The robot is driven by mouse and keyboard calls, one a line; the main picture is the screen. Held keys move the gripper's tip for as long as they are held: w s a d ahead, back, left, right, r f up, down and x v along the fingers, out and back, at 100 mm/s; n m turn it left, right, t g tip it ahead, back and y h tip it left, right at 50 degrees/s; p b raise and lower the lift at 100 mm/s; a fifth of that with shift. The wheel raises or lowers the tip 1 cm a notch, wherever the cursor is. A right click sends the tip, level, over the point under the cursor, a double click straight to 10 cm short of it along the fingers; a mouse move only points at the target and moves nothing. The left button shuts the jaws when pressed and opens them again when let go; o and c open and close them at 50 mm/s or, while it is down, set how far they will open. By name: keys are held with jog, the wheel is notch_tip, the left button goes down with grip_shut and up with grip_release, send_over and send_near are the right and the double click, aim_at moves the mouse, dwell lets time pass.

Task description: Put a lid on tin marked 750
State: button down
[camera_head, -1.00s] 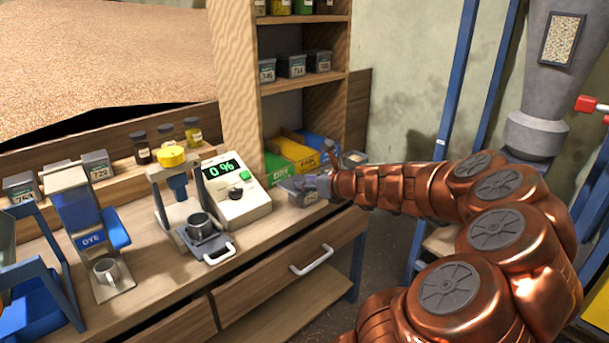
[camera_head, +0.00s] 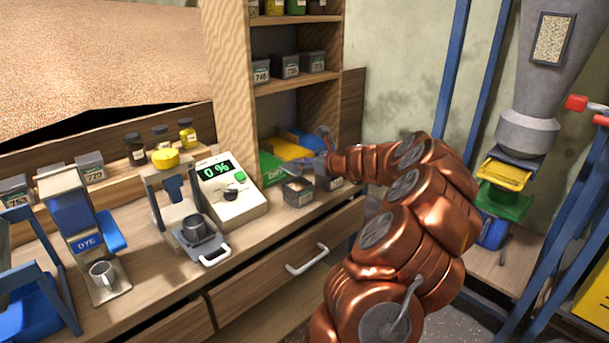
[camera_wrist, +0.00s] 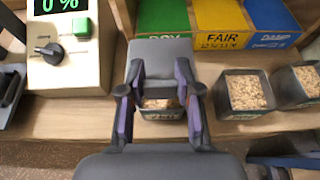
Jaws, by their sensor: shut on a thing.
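My gripper (camera_wrist: 159,78) is shut on a flat grey lid (camera_wrist: 156,52), which it holds over the bench. In the head view my gripper (camera_head: 322,160) is above the right part of the bench. An open grey tin of pale grain (camera_wrist: 160,104) shows between my fingers, partly hidden by the lid and gripper. It also shows in the head view (camera_head: 298,191), just below my gripper. Two more open tins of grain stand to the right in the wrist view, a nearer one (camera_wrist: 247,92) and a farther one (camera_wrist: 298,85). I cannot read the labels of these tins.
Green (camera_wrist: 163,17), yellow (camera_wrist: 220,22) and blue (camera_wrist: 268,20) bins stand behind the tins. A meter reading 0 % (camera_head: 229,190) stands left of them. Lidded tins (camera_head: 287,67) sit on the shelf above. The bench edge and a drawer handle (camera_head: 307,259) are in front.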

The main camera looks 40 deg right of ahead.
jog(key=shift+f, duration=1.75)
jog(key=shift+f, duration=0.6)
jog(key=c, duration=0.8)
grip_release()
jog(key=shift+r, duration=0.15)
jog(key=shift+s+r, duration=0.15)
jog(key=shift+r, duration=0.45)
jog(key=v, duration=1.1)
jog(key=shift+s, duration=0.35)
jog(key=shift+a+r, duration=0.1)
jog(key=shift+r, duration=0.05)
